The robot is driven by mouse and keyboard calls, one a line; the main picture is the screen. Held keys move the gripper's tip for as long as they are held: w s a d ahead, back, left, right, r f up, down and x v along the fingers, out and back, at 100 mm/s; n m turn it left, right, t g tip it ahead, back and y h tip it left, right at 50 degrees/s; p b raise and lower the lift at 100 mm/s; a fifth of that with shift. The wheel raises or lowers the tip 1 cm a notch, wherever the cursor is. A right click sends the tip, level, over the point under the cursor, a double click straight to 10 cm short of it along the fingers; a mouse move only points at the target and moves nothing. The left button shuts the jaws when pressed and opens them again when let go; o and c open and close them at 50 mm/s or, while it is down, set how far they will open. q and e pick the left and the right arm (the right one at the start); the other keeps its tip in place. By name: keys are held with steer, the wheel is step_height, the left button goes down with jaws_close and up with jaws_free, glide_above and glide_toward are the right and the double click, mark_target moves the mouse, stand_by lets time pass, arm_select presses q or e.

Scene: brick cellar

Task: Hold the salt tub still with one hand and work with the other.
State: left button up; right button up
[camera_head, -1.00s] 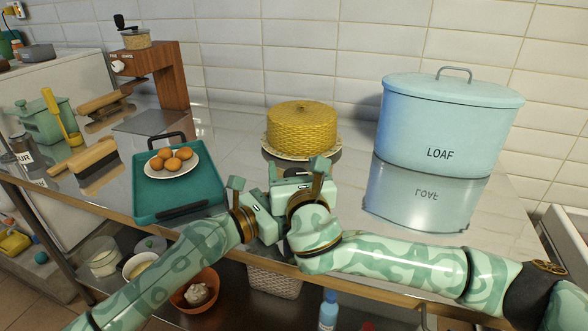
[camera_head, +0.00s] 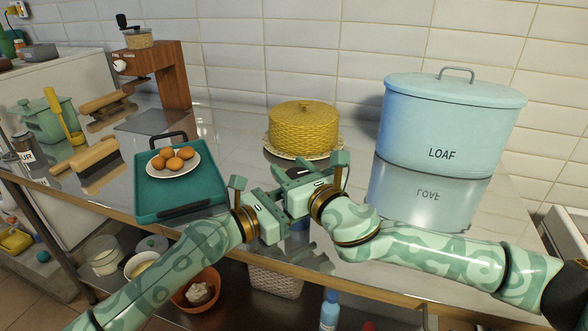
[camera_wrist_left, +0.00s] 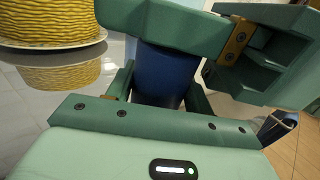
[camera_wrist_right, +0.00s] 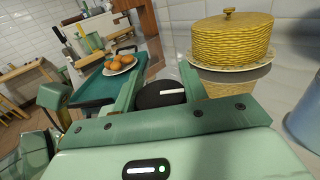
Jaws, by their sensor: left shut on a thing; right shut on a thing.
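The salt tub is mostly hidden by my grippers in the head view. Its blue body (camera_wrist_left: 165,75) shows in the left wrist view, between the fingers of my left gripper (camera_head: 284,208), which is shut on it. Its dark round lid with a white bar (camera_wrist_right: 160,94) shows in the right wrist view, between the fingers of my right gripper (camera_head: 298,178), which is shut on it. The right gripper is above and close beside the left one, near the counter's front edge. I cannot tell whether the lid is seated on the body.
A yellow woven cake cover (camera_head: 302,128) stands behind the grippers. A blue loaf bin (camera_head: 445,125) is at the right. A teal tray (camera_head: 182,193) with a plate of eggs (camera_head: 173,160) is at the left. The counter is bare between tray and cake cover.

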stand_by(0.3)
steer(key=o, duration=1)
steer(key=v, duration=1.2)
steer(key=shift+w+d+f, duration=0.1)
arm_select(q)
steer(key=o, duration=1.1)
steer(key=shift+o, duration=0.2)
